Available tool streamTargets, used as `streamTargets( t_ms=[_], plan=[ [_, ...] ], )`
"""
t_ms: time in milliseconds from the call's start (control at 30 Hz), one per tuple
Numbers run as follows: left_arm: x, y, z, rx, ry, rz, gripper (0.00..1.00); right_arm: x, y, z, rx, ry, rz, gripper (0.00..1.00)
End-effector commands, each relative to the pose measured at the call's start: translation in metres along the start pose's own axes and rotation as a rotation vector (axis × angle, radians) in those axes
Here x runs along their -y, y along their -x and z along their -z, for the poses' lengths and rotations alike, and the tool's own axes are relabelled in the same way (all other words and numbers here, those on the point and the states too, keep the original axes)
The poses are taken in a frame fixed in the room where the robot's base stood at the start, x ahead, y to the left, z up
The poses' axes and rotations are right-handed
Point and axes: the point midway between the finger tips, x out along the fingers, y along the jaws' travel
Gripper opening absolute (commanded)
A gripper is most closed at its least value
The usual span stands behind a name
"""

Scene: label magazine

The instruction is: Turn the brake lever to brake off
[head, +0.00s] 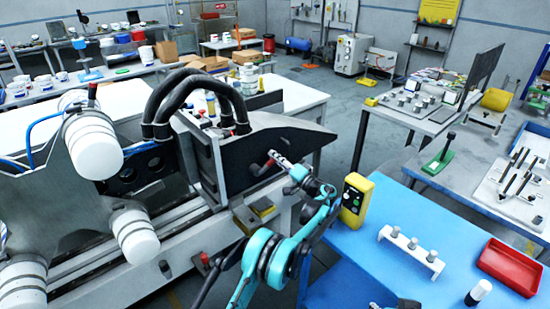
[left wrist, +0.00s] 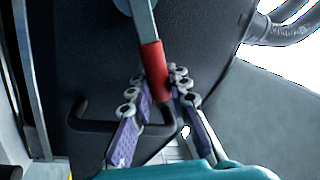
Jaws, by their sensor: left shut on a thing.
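The brake lever (left wrist: 143,24) is a flat grey metal bar with a red grip (left wrist: 153,62), set against a dark panel in the left wrist view. My left gripper (left wrist: 159,80) has its two purple-padded fingers on either side of the lower part of the red grip and is shut on it. In the head view my left gripper (head: 284,166) is at the side of the dark machine housing (head: 285,135), with a bit of red (head: 270,164) at its fingertips. The lever is mostly hidden there. No brake-off marking is legible.
A black bar handle (left wrist: 95,125) sticks out close to the left finger in the left wrist view. A yellow control box (head: 356,200) stands on the blue table (head: 380,260), right of my left gripper. Thick black hoses (head: 195,95) arch above the machine.

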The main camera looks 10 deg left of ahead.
Motion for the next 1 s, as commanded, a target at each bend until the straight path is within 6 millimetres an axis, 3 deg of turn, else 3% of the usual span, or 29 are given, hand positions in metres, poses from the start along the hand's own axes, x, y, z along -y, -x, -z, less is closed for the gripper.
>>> streamTargets(
  t_ms=[433, 467, 533, 867, 1000],
  plan=[
    [-0.002, 0.001, -0.001, -0.001, -0.009, -0.002, 0.00, 0.000, 0.000, 0.000, 0.000, 0.000, 0.000, 0.40],
    [-0.002, 0.001, -0.001, -0.001, -0.009, -0.002, 0.19, 0.000, 0.000, 0.000, 0.000, 0.000, 0.000, 0.40],
    [-0.002, 0.001, -0.001, -0.001, -0.009, -0.002, 0.37, 0.000, 0.000, 0.000, 0.000, 0.000, 0.000, 0.40],
    [0.001, 0.000, 0.001, -0.002, -0.009, -0.001, 0.39, 0.000, 0.000, 0.000, 0.000, 0.000, 0.000, 0.40],
    [0.014, -0.003, 0.007, -0.002, -0.009, -0.001, 0.39, 0.000, 0.000, 0.000, 0.000, 0.000, 0.000, 0.40]
  ],
)
